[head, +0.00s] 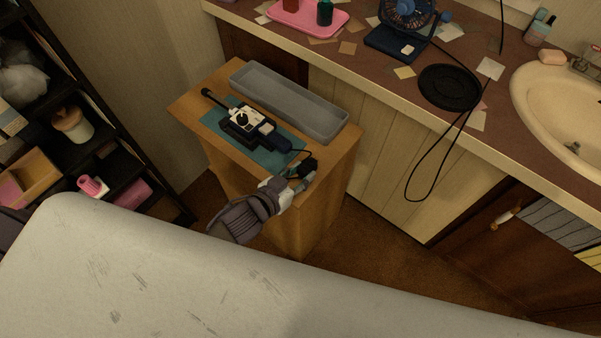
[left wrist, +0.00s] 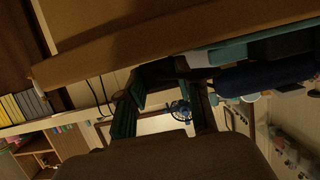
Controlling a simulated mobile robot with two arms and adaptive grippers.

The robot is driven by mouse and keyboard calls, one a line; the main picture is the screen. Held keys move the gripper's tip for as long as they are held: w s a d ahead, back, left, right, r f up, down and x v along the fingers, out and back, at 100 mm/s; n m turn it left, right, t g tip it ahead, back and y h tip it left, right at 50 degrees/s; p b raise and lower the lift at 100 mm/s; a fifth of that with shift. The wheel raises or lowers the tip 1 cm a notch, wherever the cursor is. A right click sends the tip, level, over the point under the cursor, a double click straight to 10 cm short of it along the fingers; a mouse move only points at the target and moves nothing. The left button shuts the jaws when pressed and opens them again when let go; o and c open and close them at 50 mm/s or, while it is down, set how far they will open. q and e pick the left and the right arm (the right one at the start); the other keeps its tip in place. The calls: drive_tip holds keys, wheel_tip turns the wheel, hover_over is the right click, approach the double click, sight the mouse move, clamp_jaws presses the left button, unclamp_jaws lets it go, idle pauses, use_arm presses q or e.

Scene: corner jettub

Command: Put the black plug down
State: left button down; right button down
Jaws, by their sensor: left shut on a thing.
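The black plug (head: 308,166) is between the fingers of my left gripper (head: 300,178), at the near right corner of the small wooden cabinet top (head: 338,158). My left gripper is shut on it. A short black cord runs from the plug toward a black and white device with a dial (head: 243,118), which lies on a teal mat (head: 215,119). In the left wrist view the plug (left wrist: 158,73) is a dark shape between the fingertips, close to the wooden edge. Whether the plug touches the top is unclear. My right gripper is not in view.
A long grey tray (head: 290,97) lies along the back of the cabinet top. Dark shelves (head: 85,120) stand left.

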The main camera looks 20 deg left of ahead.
use_arm(q)
drive_tip(key=shift+f, duration=0.1)
drive_tip(key=c, duration=0.8)
unclamp_jaws()
drive_tip(key=shift+s+a+r, duration=0.1)
drive_tip(key=shift+s+r, duration=0.05)
drive_tip(key=shift+r, duration=0.05)
drive_tip(key=v, duration=1.1)
drive_tip(key=shift+s+a+r+p, duration=0.1)
drive_tip(key=shift+s+a+p, duration=0.05)
drive_tip(key=shift+s+p, duration=0.15)
